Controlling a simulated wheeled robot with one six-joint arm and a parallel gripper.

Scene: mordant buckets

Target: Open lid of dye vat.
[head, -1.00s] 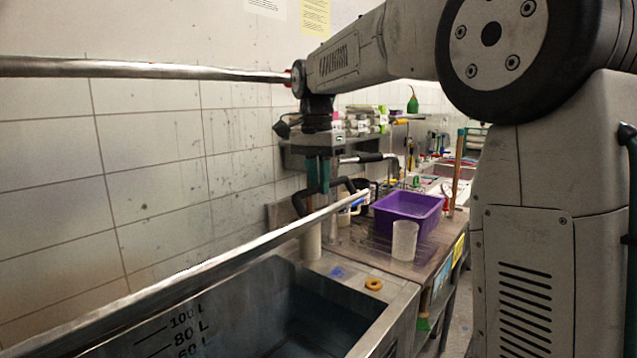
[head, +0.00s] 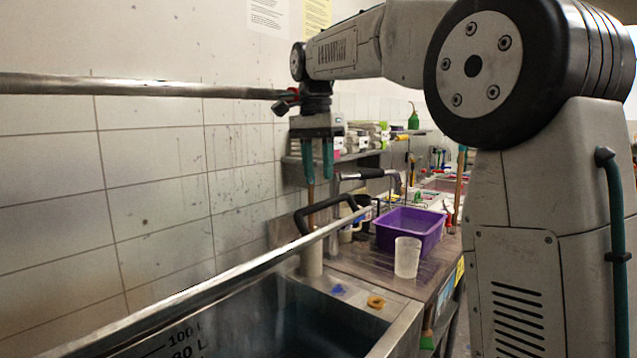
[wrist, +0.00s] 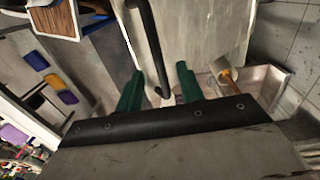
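The dye vat (head: 405,325) is a steel tank at the bottom of the head view. Its dark inside and litre marks show below the lid. The lid (head: 235,279) appears as a long metal strip, nearly edge-on, with a gap below its near side; its exact angle is hard to tell. A black arched handle (head: 303,219) stands on it near the far end. My gripper (head: 318,181) points down above the handle, its two green fingers apart and empty. In the wrist view, the handle (wrist: 150,45) shows beyond and between the fingertips (wrist: 158,70), apart from them.
A metal pipe (head: 140,87) runs along the tiled wall at the left, level with my wrist. Right of the vat, a bench holds a purple basin (head: 410,232) and a white beaker (head: 407,257). A tan ring (head: 376,302) lies on the vat's end ledge.

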